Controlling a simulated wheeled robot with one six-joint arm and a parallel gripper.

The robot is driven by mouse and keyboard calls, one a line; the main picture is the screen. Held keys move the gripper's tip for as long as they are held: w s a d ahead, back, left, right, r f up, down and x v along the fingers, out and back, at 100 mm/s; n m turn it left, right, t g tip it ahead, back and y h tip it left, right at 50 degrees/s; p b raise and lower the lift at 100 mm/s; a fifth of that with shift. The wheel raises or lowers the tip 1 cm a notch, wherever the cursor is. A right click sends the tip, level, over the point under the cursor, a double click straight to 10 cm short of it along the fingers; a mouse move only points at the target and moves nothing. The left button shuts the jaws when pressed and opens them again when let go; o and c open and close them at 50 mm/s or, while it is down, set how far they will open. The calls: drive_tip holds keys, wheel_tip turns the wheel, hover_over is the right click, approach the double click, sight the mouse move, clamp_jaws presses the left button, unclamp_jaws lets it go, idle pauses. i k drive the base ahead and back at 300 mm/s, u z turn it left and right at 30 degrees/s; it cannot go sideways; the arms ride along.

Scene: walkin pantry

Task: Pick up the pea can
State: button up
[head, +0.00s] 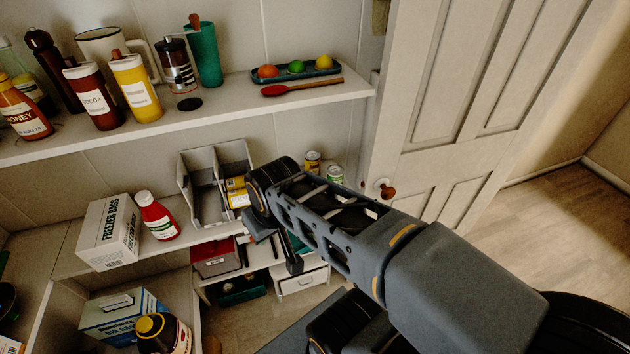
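A small can with a green and white label (335,174) stands on the middle shelf, behind my arm. It looks like the pea can, but its print is too small to read, and my arm hides its lower part. My gripper (280,252) points down in front of the middle shelf, left of this can and apart from it. One dark finger shows clearly. The rest is partly hidden by my wrist, so its opening and anything between the fingers cannot be made out. A bit of green shows beside the finger; I cannot tell what it is.
A yellow can (312,160) stands just left of the green one. A grey divided bin (190,186) with yellow packets stands left of my wrist. A freezer bags box (108,232) and red bottle (157,217) are farther left. The upper shelf (225,110) overhangs; a door (450,90) is right.

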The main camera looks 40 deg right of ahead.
sight(335, 172)
drive_tip(key=u, duration=2.8)
drive_tip(key=k, duration=1.2)
drive_tip(key=z, duration=1)
